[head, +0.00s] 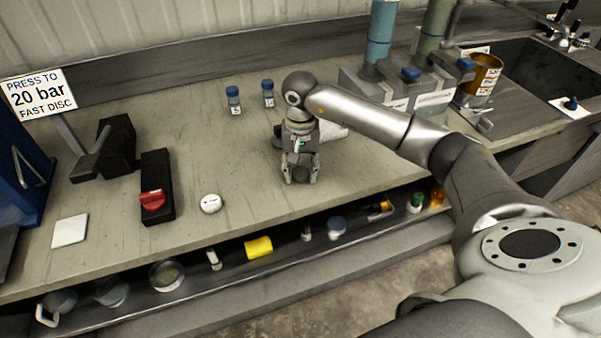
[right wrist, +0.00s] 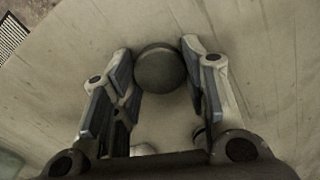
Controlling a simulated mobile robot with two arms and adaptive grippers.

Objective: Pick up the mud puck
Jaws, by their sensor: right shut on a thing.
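The mud puck (right wrist: 160,70) shows in the right wrist view as a dark grey-brown round piece at the far end of the fingers. My right gripper (right wrist: 160,82) has one finger on each side of it and is shut on it. In the head view my right gripper (head: 300,178) points down at the bench top, near its front edge. The puck is hidden there behind the gripper. I cannot tell whether the puck touches the bench. My left gripper is not in view.
A white round piece (head: 210,203) and a black box with a red knob (head: 153,199) stand left on the bench (head: 235,150). Two blue-capped bottles (head: 234,98) stand behind. A shelf below holds a yellow item (head: 258,248) and several jars. A sink (head: 545,75) is at right.

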